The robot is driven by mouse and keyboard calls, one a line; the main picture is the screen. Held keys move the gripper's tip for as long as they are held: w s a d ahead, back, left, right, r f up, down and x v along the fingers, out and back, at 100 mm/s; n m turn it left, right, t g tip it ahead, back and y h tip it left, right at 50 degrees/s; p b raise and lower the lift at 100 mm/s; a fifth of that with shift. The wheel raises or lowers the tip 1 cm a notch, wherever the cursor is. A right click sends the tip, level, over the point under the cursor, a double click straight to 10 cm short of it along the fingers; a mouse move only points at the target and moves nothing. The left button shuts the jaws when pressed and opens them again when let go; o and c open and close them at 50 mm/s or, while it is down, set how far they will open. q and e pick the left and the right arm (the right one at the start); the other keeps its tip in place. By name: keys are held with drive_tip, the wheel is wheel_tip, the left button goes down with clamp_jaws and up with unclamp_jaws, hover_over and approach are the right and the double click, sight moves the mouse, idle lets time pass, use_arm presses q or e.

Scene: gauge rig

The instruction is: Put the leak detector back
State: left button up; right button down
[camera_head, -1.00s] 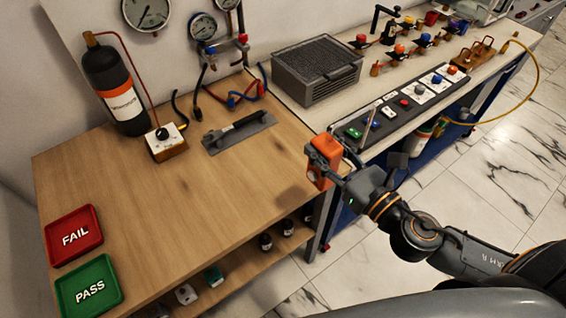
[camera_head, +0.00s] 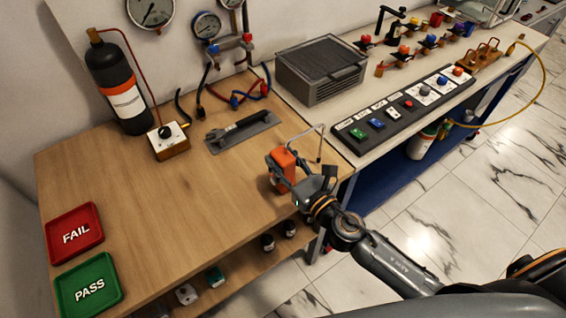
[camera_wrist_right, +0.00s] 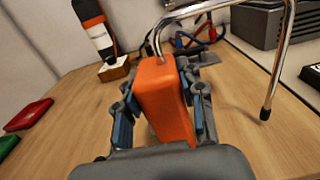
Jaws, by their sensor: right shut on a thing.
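The leak detector is an orange block (camera_head: 284,162) with a bent chrome probe. It also shows in the right wrist view (camera_wrist_right: 163,92), where the probe (camera_wrist_right: 278,60) arches right and down to a dark tip. My right gripper (camera_head: 283,174) is shut on the orange body, one finger on each side. It holds the detector upright over the right part of the wooden bench (camera_head: 190,215); whether its base touches the wood I cannot tell. A grey plate (camera_head: 262,124) with a black-handled tool lies behind it. My left gripper is not in view.
A red FAIL tray (camera_head: 92,216) and a green PASS tray (camera_head: 110,268) sit at the left front. A black cylinder (camera_head: 112,70) and valve block (camera_head: 170,150) stand behind. A grey box (camera_head: 322,88) and switch panel (camera_head: 385,127) occupy the right bench. The wooden middle is clear.

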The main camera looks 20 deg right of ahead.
drive_tip(key=shift+f, duration=0.15)
drive_tip(key=c, duration=0.8)
unclamp_jaws()
